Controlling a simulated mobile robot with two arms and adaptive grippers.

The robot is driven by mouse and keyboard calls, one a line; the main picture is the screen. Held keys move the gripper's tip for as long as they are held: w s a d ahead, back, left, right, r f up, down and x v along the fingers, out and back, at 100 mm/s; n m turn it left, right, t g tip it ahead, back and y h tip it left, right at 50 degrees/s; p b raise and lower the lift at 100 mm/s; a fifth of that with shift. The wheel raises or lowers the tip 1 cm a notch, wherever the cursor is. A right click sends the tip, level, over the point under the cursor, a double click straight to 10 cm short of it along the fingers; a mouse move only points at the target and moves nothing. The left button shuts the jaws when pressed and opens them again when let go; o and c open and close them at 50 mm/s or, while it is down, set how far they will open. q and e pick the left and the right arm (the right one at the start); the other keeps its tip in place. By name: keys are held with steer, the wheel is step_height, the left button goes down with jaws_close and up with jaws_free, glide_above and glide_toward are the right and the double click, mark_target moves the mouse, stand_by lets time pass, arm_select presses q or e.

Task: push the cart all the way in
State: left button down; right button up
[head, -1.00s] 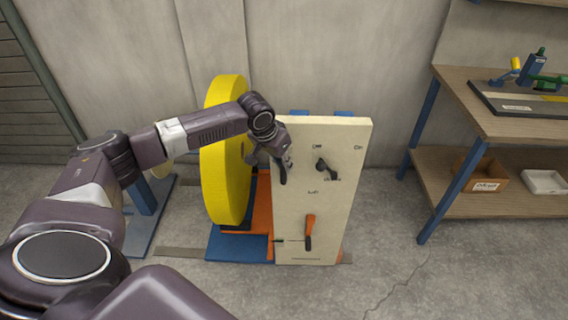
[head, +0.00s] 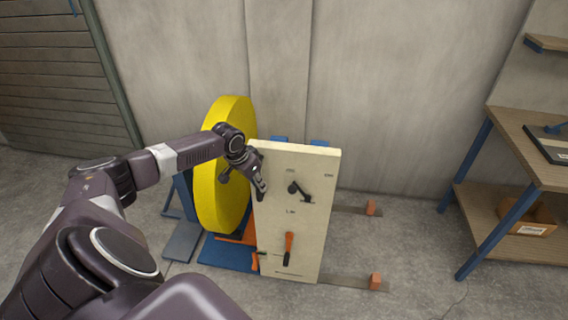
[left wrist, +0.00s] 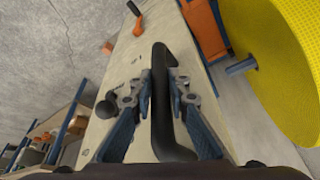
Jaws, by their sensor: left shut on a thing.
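The cart has an upright cream panel (head: 312,220) with a large yellow roll (head: 212,185) beside it on a blue and orange base (head: 228,252). My left gripper (head: 261,185) is at the upper left edge of the panel. In the left wrist view, my left gripper (left wrist: 152,85) has its fingers on both sides of a black bar handle (left wrist: 161,65) and is shut on it. In the head view my gripper mostly hides this handle. My right gripper is not in view.
Two floor rails run out to the right of the panel, with orange blocks (head: 371,207) (head: 375,281) at their ends. The panel bears a black knob (head: 297,189) and an orange-handled lever (head: 288,246). A wooden shelf bench (head: 510,200) stands at the right.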

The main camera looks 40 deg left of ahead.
arm_select(q)
steer(key=shift+d+f, duration=0.1)
steer(key=shift+d, duration=0.1)
steer(key=shift+w+a, duration=0.1)
steer(key=shift+a, duration=0.25)
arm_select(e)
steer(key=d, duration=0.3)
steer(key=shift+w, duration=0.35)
arm_select(q)
steer(key=shift+a, duration=0.15)
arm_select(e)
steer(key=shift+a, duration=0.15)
arm_select(q)
steer(key=c, duration=2.2)
jaws_free()
steer(key=shift+s, duration=0.2)
steer(key=o, duration=0.4)
steer(key=shift+a, duration=0.15)
steer(key=shift+c, duration=0.2)
steer(key=shift+s+r, duration=0.1)
steer(key=shift+r, duration=0.3)
steer(key=v, duration=1.1)
steer(key=shift+a, duration=0.15)
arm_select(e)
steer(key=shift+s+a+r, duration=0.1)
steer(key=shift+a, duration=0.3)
